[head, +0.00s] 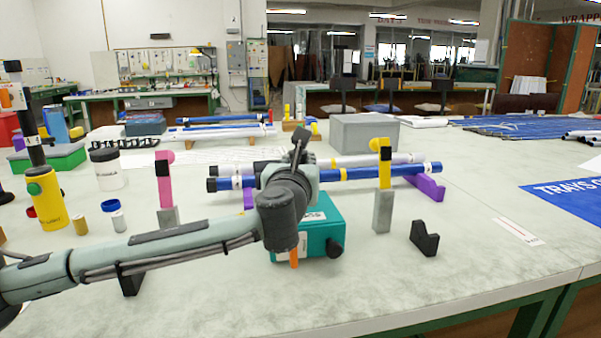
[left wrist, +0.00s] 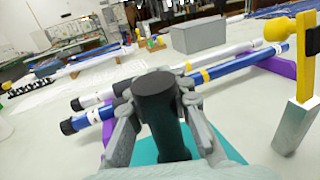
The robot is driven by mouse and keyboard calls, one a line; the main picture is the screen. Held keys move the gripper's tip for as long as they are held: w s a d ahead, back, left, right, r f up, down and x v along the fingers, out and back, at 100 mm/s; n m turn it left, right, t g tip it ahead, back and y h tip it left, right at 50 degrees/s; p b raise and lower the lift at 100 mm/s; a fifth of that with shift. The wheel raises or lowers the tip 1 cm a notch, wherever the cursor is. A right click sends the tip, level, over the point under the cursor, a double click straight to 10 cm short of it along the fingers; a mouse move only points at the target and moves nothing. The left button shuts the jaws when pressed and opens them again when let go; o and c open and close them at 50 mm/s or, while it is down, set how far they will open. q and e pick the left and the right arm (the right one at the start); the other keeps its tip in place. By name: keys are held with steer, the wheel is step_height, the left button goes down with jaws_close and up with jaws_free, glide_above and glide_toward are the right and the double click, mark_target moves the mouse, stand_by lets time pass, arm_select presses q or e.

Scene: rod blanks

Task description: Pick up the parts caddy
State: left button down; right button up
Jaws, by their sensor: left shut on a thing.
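A teal box (head: 322,222), which I take to be the parts caddy, stands on the bench in the middle of the head view, partly hidden behind my left arm. It has a pale label on top and a black round knob (head: 335,248) at its front right. In the left wrist view, my left gripper (left wrist: 157,92) is shut on a black cylindrical handle (left wrist: 158,100), with teal surface (left wrist: 145,152) below it. In the head view my wrist hides the fingertips and the grip. My right gripper is not in view.
Behind lie blue and silver rods (head: 370,171) on purple supports (head: 430,187). A grey post with a yellow top (head: 383,200) stands right of the box, near a black V-block (head: 424,238). A pink-topped post (head: 165,190) stands left.

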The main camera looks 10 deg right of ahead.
arm_select(q)
steer(key=s+a+r, duration=0.4)
steer(key=a+r, duration=0.6)
steer(key=a, duration=0.1)
steer(key=shift+r, duration=0.4)
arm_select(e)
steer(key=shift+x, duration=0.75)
arm_select(q)
steer(key=shift+s, duration=0.1)
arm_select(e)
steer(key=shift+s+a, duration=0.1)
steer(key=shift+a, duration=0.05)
arm_select(q)
steer(key=shift+w+d+f+b, duration=0.5)
steer(key=shift+w+d+f, duration=0.2)
steer(key=shift+d+f, duration=1)
steer(key=shift+w+d+f+b, duration=0.6)
steer(key=shift+d+f, duration=0.7)
steer(key=shift+d, duration=0.65)
steer(key=shift+w+d+f+b, duration=0.4)
steer(key=shift+w+d+f, duration=0.35)
steer(key=shift+d+f, duration=0.95)
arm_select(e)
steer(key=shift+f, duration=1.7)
arm_select(q)
steer(key=shift+d+f, duration=0.15)
steer(key=shift+f, duration=0.7)
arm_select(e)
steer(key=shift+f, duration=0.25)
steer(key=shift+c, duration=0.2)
